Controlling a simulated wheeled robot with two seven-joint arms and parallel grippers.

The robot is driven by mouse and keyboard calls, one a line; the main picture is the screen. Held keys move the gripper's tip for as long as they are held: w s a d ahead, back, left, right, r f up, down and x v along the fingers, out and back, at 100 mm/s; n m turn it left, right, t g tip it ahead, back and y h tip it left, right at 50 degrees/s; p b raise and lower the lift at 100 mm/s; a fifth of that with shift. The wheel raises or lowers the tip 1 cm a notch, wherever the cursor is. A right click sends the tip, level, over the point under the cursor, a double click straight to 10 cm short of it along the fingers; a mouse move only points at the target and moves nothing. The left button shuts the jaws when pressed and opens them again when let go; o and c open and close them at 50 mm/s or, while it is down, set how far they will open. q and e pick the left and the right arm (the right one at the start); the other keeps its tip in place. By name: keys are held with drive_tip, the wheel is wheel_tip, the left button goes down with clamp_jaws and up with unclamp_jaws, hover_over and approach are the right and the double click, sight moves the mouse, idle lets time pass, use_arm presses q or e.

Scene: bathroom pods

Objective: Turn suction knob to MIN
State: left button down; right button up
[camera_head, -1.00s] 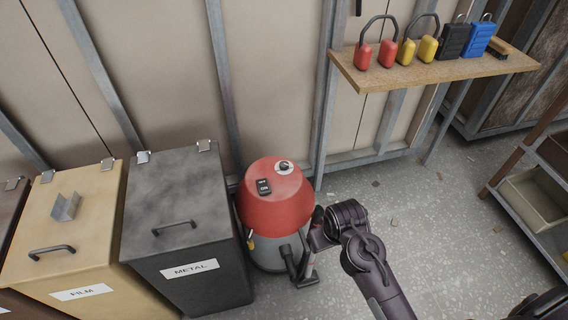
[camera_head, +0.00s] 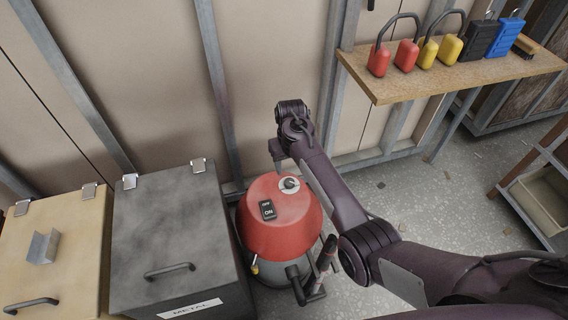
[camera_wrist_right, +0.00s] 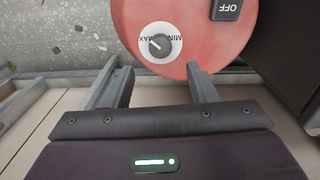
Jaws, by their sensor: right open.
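The suction knob (camera_head: 289,184) is a small dark dial on a white disc, on top of the red vacuum lid (camera_head: 268,222). In the right wrist view the knob (camera_wrist_right: 160,45) has MIN and MAX lettering, seen upside down, and a light pointer mark that looks aimed to the left, by the MAX side. My right gripper (camera_wrist_right: 160,72) is open and empty, its two fingers apart on either side below the knob, not touching it. In the head view my right gripper (camera_head: 277,158) hangs just behind the knob, partly hidden by its arm. My left gripper is out of view.
A black switch (camera_head: 267,210) sits beside the knob on the lid. The grey METAL bin (camera_head: 175,225) stands close at left. A wooden shelf (camera_head: 440,77) with padlocks hangs at upper right. The wall (camera_head: 270,60) is close behind the vacuum.

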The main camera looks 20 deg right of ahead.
sight(289, 181)
wheel_tip(289, 181, down, 6)
drive_tip(key=shift+s+f+b, duration=0.1)
drive_tip(key=shift+s+b, duration=0.05)
drive_tip(key=shift+b, duration=0.6)
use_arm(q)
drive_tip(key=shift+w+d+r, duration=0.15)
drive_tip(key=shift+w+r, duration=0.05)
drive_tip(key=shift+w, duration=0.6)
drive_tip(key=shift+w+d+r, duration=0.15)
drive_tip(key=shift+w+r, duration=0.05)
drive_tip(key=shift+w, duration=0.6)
use_arm(e)
drive_tip(key=shift+f, duration=0.45)
drive_tip(key=c, duration=1)
